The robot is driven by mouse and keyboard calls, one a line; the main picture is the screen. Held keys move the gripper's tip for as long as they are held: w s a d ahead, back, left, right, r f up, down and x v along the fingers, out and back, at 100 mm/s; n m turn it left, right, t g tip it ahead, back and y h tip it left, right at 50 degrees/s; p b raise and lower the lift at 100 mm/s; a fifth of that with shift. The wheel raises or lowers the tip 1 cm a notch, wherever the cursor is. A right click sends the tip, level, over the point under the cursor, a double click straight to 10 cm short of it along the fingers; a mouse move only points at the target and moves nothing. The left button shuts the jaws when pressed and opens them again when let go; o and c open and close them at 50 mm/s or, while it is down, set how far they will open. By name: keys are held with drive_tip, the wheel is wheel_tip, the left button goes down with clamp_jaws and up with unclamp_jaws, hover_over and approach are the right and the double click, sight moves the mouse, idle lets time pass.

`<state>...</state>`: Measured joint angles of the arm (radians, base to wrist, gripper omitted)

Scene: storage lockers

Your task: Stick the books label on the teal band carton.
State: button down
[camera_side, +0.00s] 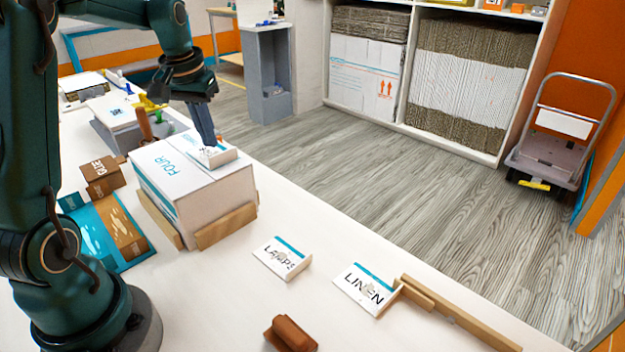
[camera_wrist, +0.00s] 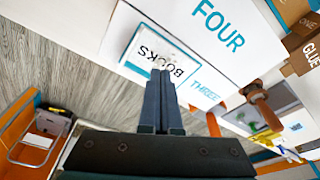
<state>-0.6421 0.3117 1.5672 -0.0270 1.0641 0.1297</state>
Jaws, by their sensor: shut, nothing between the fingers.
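The white carton (camera_side: 205,200) stands on the table with teal writing such as FOUR on its top and a teal stripe on its side. The books label (camera_wrist: 145,60), white with a teal edge, lies on the carton top near a corner; it also shows in the side view (camera_side: 224,157), partly behind my fingers. My gripper (camera_side: 212,143) points down over the label, shut and empty. In the wrist view its fingertips (camera_wrist: 160,74) are together at the label's lettering. I cannot tell whether they press on it.
The LAMPS label (camera_side: 281,257) and LINEN label (camera_side: 365,289) lie on the table to the right, beside wooden strips (camera_side: 455,312). A brown stamp-like block (camera_side: 290,334) is at the front. Wooden guides (camera_side: 226,227) brace the carton. A GLUE box (camera_side: 102,177) stands left.

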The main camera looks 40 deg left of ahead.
drive_tip(key=shift+f, duration=0.8)
idle(0.6)
drive_tip(key=shift+r, duration=0.1)
wheel_tip(320, 180, up, 7)
idle(0.8)
drive_tip(key=s+d+r+m+t, duration=0.1)
drive_tip(key=s+d+r+m, duration=0.1)
drive_tip(key=d, duration=0.4)
drive_tip(key=s+d+r+m+t, duration=0.1)
drive_tip(key=s+d+r+m, duration=0.1)
drive_tip(key=d, duration=0.5)
drive_tip(key=s+d+f+m+t+h, duration=0.1)
drive_tip(key=s+d+f+m, duration=0.1)
drive_tip(key=s+d+f, duration=0.5)
drive_tip(key=shift+s+f+t, duration=0.3)
drive_tip(key=shift+s+f, duration=0.1)
drive_tip(key=shift+s, duration=0.6)
